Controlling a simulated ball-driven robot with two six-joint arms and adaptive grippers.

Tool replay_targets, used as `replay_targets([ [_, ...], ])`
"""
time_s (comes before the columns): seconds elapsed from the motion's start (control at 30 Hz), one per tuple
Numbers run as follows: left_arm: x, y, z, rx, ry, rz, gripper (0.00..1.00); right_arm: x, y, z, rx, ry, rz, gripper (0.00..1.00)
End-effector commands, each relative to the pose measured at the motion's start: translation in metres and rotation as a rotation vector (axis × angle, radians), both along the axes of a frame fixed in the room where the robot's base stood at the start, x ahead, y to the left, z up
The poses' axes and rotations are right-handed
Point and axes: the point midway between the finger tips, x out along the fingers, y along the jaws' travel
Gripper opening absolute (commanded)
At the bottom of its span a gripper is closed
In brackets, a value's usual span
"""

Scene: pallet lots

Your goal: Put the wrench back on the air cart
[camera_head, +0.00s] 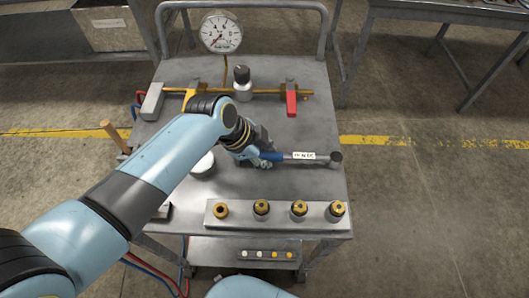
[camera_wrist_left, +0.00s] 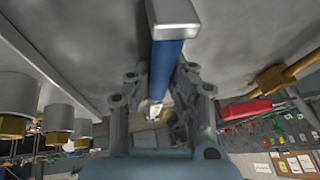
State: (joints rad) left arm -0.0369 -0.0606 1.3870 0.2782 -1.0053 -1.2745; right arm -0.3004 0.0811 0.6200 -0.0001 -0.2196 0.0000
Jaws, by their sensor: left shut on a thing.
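The wrench (camera_head: 302,156) has a blue grip, a metal shaft with a white label and a round grey head at the right. It lies level over the right half of the grey air cart's top (camera_head: 300,185). I cannot tell whether it touches the top. My left gripper (camera_head: 265,158) is shut on the blue handle, and my arm hides part of it. In the left wrist view, the blue handle (camera_wrist_left: 166,66) runs between the fingers of my left gripper (camera_wrist_left: 163,85). My right gripper is not in view.
A pressure gauge (camera_head: 221,33) stands at the cart's back. A brass pipe with a red-handled valve (camera_head: 291,98) crosses behind the wrench. A block with several brass-topped fittings (camera_head: 280,213) stands along the front edge. A white round thing (camera_head: 203,163) is partly behind my arm.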

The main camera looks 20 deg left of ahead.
Motion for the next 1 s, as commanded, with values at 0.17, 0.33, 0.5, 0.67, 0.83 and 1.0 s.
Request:
replay_targets([
  [0.17, 0.001, 0.0, -0.001, 0.0, -0.002, 0.001, 0.29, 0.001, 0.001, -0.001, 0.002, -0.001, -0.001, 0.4],
  [0.33, 0.001, 0.0, -0.001, -0.001, -0.001, 0.0, 0.46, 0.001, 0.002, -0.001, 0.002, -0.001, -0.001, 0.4],
  [0.5, -0.001, 0.0, -0.002, 0.001, 0.001, 0.0, 0.46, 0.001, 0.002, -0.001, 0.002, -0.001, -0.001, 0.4],
  [0.67, -0.002, 0.003, 0.005, 0.001, -0.001, 0.0, 0.46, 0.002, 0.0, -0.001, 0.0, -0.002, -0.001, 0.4],
  [0.83, -0.012, 0.011, 0.03, 0.002, -0.004, 0.001, 0.46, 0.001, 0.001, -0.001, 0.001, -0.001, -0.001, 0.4],
  [1.0, -0.025, 0.022, 0.065, 0.001, -0.004, 0.0, 0.46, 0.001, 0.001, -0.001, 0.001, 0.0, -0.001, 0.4],
])
